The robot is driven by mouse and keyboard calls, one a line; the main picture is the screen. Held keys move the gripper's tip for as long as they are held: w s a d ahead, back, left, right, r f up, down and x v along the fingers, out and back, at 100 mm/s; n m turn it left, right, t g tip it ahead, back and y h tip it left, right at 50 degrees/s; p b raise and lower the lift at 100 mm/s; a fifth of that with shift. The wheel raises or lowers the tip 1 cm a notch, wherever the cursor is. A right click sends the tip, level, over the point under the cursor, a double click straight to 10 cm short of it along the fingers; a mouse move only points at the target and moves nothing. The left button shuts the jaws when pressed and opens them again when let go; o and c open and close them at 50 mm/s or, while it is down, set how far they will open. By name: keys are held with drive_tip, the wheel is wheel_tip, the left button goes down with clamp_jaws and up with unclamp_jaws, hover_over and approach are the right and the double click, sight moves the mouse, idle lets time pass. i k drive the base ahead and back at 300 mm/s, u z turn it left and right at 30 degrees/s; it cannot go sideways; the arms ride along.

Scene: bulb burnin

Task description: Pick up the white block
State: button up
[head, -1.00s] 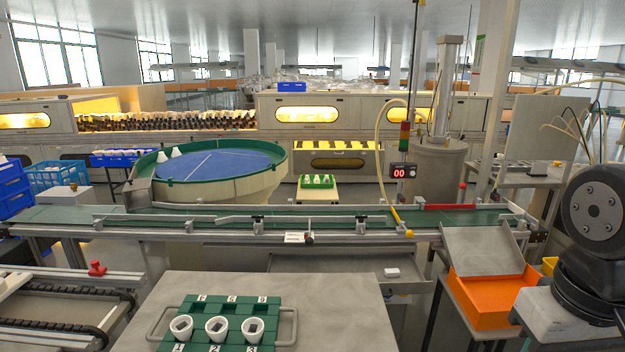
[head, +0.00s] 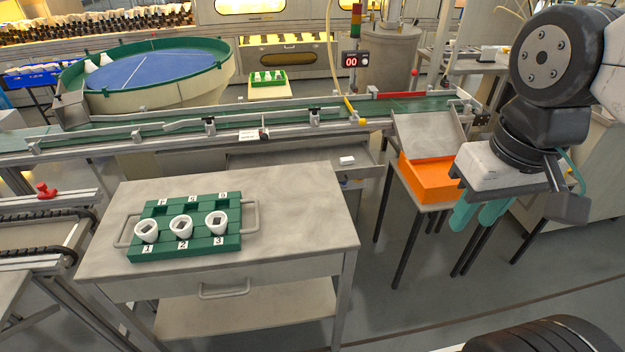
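A small white block (head: 347,160) lies on the grey metal shelf (head: 300,156) below the front of the conveyor, near the shelf's right end. My gripper (head: 476,216) hangs at the right of the head view, with its two green fingers pointing down and a gap between them. It looks open and empty. It is well to the right of the white block and apart from it, in front of the orange bin.
A grey cart (head: 300,215) stands in front of the shelf, with a green tray (head: 190,247) holding three white cups. An orange bin (head: 430,183) with a tilted grey chute (head: 430,135) stands right of the shelf. The conveyor (head: 290,124) runs behind. Floor between cart and bin is partly clear.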

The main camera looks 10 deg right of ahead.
sight(346, 160)
drive_tip(key=z, duration=1.8)
drive_tip(key=i, duration=2.15)
drive_tip(key=u, duration=3.85)
drive_tip(key=i, duration=0.5)
drive_tip(key=u, duration=0.05)
